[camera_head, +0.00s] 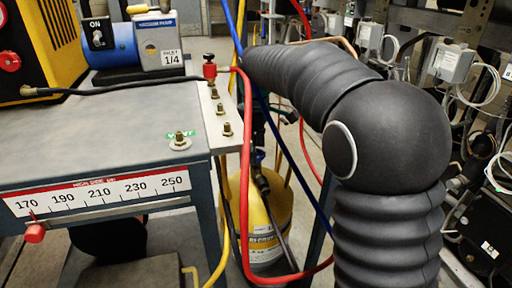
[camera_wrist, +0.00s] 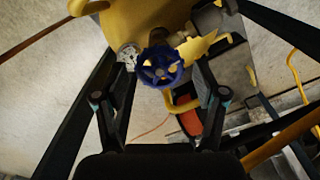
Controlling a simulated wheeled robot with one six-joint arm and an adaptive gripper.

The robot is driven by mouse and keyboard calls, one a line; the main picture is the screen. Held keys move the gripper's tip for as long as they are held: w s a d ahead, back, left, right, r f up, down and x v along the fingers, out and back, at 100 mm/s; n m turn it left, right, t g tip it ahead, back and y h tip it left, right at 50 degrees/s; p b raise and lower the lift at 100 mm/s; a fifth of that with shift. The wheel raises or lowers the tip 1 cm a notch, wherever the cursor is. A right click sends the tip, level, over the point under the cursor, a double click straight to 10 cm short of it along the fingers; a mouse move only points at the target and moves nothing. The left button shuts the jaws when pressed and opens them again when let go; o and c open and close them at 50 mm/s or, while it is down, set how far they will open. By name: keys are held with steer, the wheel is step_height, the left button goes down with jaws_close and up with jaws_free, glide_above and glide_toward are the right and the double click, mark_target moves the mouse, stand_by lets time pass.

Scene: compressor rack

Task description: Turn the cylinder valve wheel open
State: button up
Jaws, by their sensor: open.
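The blue valve wheel (camera_wrist: 160,66) sits at the top of the yellow cylinder (camera_wrist: 145,22) in the wrist view. My gripper (camera_wrist: 166,72) is open, with one finger on each side of the wheel. The wheel appears between the fingers, with visible gaps on both sides; I cannot tell the exact depth between them. In the head view the yellow cylinder (camera_head: 268,230) stands on the floor behind the bench. There its valve area is small and partly covered by hoses and dark parts, and my gripper is hard to make out.
A grey bench (camera_head: 100,125) with a pressure scale (camera_head: 100,193) stands at the left. A red hose (camera_head: 246,170) and a yellow hose (camera_head: 231,180) hang close to the cylinder. Racked equipment with wiring (camera_head: 450,62) fills the right.

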steer(key=m+p, duration=0.2)
steer(key=m, duration=0.3)
steer(key=shift+r+m, duration=0.15)
steer(key=shift+m, duration=0.15)
steer(key=m+p, duration=0.2)
steer(key=m, duration=0.4)
steer(key=shift+p, duration=0.3)
steer(key=c, duration=0.9)
